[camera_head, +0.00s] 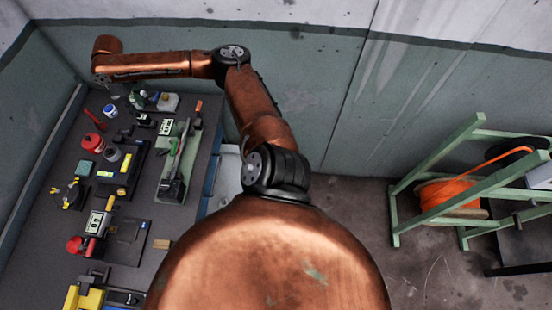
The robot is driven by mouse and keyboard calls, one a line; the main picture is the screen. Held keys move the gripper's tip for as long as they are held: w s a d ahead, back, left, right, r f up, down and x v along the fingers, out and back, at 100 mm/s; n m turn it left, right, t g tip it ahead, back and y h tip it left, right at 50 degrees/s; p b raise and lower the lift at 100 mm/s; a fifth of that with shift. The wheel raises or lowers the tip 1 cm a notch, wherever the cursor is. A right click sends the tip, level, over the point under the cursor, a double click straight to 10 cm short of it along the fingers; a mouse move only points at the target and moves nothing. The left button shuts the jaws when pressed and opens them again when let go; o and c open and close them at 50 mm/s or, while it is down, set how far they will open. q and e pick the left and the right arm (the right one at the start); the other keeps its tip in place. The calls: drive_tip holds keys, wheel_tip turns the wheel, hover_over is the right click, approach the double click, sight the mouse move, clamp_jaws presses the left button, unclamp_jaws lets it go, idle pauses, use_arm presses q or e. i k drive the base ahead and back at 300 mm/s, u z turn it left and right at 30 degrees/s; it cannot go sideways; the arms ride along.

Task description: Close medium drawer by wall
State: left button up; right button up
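A blue-edged, pale grey open space (229,178) shows beside the right edge of the workbench, partly behind my arm. It looks like a pulled-out drawer, but its front and handle are hidden. My copper arm rises from the bottom middle, bends near the wall and reaches left over the back of the bench. My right gripper (117,89) seems to be the small dark part below the wrist at the far left end, away from that space. Its fingers are too small to read. My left gripper is not in view.
The dark workbench (147,220) holds several tools, meters and coloured parts. Walls stand close behind it and to its left. A green rack (450,172) with an orange cable reel (447,197) stands at the right. Bare floor (350,203) lies between.

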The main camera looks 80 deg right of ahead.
sight(229, 184)
drive_tip(key=z, duration=0.25)
drive_tip(key=k, duration=1.2)
drive_tip(key=z, duration=1.55)
